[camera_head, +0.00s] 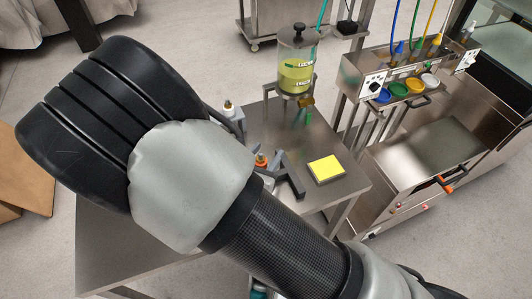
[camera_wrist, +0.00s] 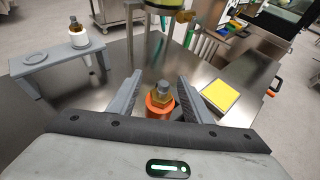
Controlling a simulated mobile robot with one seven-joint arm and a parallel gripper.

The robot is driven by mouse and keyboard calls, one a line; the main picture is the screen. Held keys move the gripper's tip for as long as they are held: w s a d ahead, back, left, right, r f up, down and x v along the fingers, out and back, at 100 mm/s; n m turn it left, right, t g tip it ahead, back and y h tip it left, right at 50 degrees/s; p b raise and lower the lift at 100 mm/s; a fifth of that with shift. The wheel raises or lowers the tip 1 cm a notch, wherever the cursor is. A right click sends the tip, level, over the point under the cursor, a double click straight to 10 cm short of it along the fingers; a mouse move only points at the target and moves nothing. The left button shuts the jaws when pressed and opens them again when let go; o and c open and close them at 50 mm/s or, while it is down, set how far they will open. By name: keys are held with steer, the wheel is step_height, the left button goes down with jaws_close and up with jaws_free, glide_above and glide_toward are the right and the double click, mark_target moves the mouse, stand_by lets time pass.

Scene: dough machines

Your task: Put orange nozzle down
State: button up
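The orange nozzle (camera_wrist: 160,104) has an orange collar and a metal tip pointing up. It is upright between the two fingers of my gripper (camera_wrist: 160,97) in the wrist view, with a narrow gap on each side. Its lower end is hidden by the gripper body. In the head view its top (camera_head: 262,160) shows beside my dark fingers, low over the steel table (camera_head: 140,250). My gripper is open. A grey holder (camera_wrist: 58,60) stands at left in the wrist view, with one empty ring and a white-collared nozzle (camera_wrist: 78,35) in it.
A yellow-topped pad (camera_head: 326,168) lies on the table to the right of my gripper. A clear tank of yellow-green liquid (camera_head: 296,72) stands at the back. A steel machine (camera_head: 430,140) with coloured cups is at right. Bare table lies at front left.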

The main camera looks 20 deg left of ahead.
steer(key=p+v, duration=0.2)
steer(key=v, duration=1)
steer(key=shift+r, duration=0.15)
steer(key=w+d+r+m+g+h, duration=0.3)
steer(key=d+r+m+g, duration=0.15)
steer(key=d+m, duration=0.5)
steer(key=w+d+r+m+g+h, duration=0.2)
steer(key=d+r+m+g+h, duration=0.15)
steer(key=d+r+m, duration=0.55)
steer(key=s+d+r+m+y, duration=0.5)
steer(key=d+r+m, duration=0.6)
steer(key=m, duration=0.5)
steer(key=y, duration=0.2)
steer(key=shift+d+y, duration=0.35)
steer(key=shift+d, duration=0.05)
